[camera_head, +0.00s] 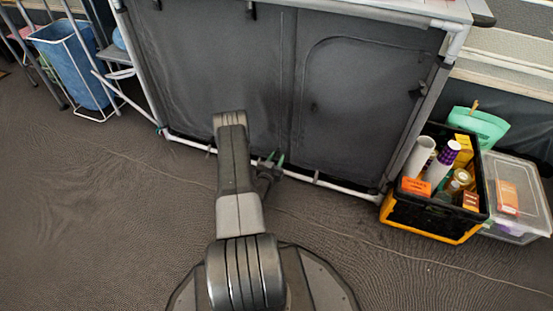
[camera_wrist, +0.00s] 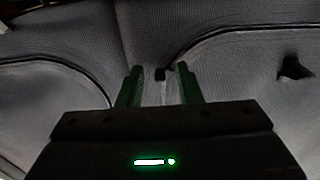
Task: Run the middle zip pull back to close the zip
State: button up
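My gripper (camera_head: 272,159) is low in front of the grey fabric cabinet front (camera_head: 235,75) in the head view. In the wrist view its two green fingers (camera_wrist: 160,70) stand apart. A small dark tab (camera_wrist: 161,75), probably the middle zip pull, shows between the fingertips, with a pale strip below it. I cannot tell whether the fingers touch it. A dark curved zip line (camera_wrist: 215,42) rises to the right from near the tab. Another curved line (camera_wrist: 62,62) runs on the left. A dark tab or hole (camera_wrist: 295,70) is at the right.
A pale tube frame (camera_head: 345,188) edges the cabinet's bottom. A black and yellow crate (camera_head: 420,217) of bottles and boxes and a clear lidded box (camera_head: 520,190) stand at right. A blue bag in a wire stand (camera_head: 75,60) is at left. The near-left floor is clear.

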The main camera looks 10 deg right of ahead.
jog(key=p+v, duration=0.4)
jog(key=v, duration=1)
